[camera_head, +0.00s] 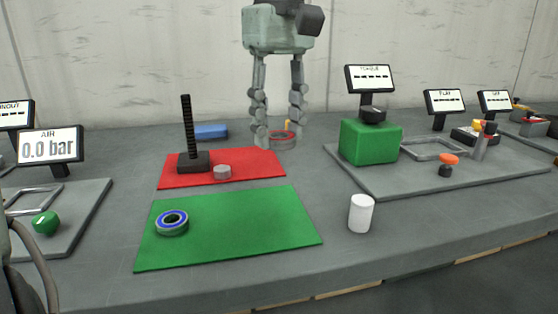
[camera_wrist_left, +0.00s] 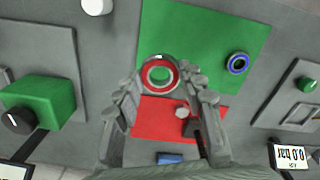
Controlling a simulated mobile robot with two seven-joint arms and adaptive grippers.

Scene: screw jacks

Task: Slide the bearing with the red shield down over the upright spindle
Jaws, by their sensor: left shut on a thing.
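The bearing with the red shield (camera_head: 283,142) is held between the fingertips of my left gripper (camera_head: 281,137), right of the spindle and beyond the red mat's right edge. In the left wrist view the bearing (camera_wrist_left: 147,75) sits flat between the fingers of the gripper (camera_wrist_left: 160,80), its red ring and open bore facing the camera. The upright spindle (camera_head: 186,122) is a dark threaded post on a dark block on the red mat (camera_head: 255,163). It shows partly behind a finger in the left wrist view (camera_wrist_left: 190,129). My right gripper is not in view.
A grey round piece (camera_head: 222,172) lies beside the spindle's base. A blue-shielded bearing (camera_head: 172,222) lies on the green mat (camera_head: 250,230). A blue block (camera_head: 211,132) is behind the red mat. A white cylinder (camera_head: 361,213) and green block (camera_head: 370,142) stand to the right.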

